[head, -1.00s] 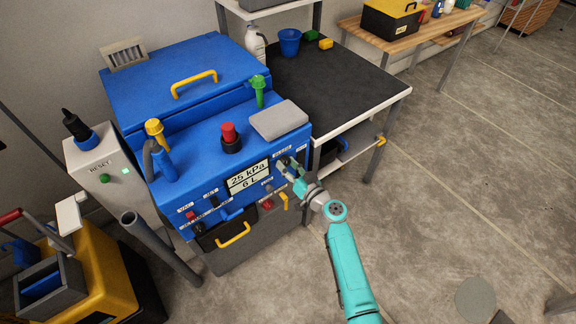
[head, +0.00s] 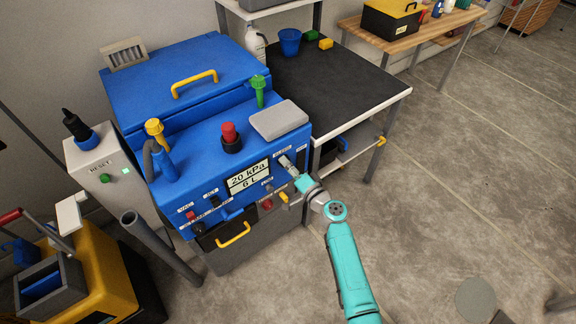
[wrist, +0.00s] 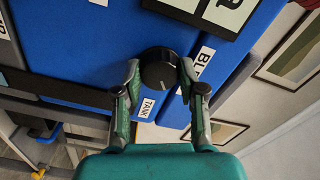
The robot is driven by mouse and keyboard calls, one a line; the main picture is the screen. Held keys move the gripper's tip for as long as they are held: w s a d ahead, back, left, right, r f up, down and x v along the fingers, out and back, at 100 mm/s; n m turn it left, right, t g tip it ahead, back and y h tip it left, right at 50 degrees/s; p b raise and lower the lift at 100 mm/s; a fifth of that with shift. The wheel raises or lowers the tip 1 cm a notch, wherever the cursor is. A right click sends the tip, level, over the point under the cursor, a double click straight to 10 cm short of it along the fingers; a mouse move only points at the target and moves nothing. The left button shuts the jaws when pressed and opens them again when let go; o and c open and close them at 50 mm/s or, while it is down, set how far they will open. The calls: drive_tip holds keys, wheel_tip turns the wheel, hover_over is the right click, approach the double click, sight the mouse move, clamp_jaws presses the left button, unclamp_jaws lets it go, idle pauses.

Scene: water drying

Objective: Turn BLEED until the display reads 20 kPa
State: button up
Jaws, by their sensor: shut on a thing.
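The blue machine (head: 190,125) has a display (head: 248,178) on its front panel that reads 20 kPa, with 6 L below it. The dark round BLEED knob (wrist: 159,72) shows in the wrist view between my fingertips, beside a partly cut-off white label (wrist: 203,65) starting with "BL". My gripper (wrist: 160,80) is shut on the knob, one finger on each side. In the head view my gripper (head: 289,166) reaches the panel to the right of the display and largely hides the knob.
A TANK label (wrist: 147,107) sits close to the knob. Other panel controls include a red knob (head: 267,204) and a red button (head: 230,134) on top. A grey pad (head: 279,120) lies on the machine. A dark-topped table (head: 330,85) stands behind right; the floor at right is mostly clear.

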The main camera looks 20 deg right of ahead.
drive_tip(key=m, duration=0.4)
drive_tip(key=shift+m, duration=0.4)
idle(0.4)
drive_tip(key=o, duration=1.1)
drive_tip(key=shift+o, duration=0.2)
drive_tip(key=v, duration=1.2)
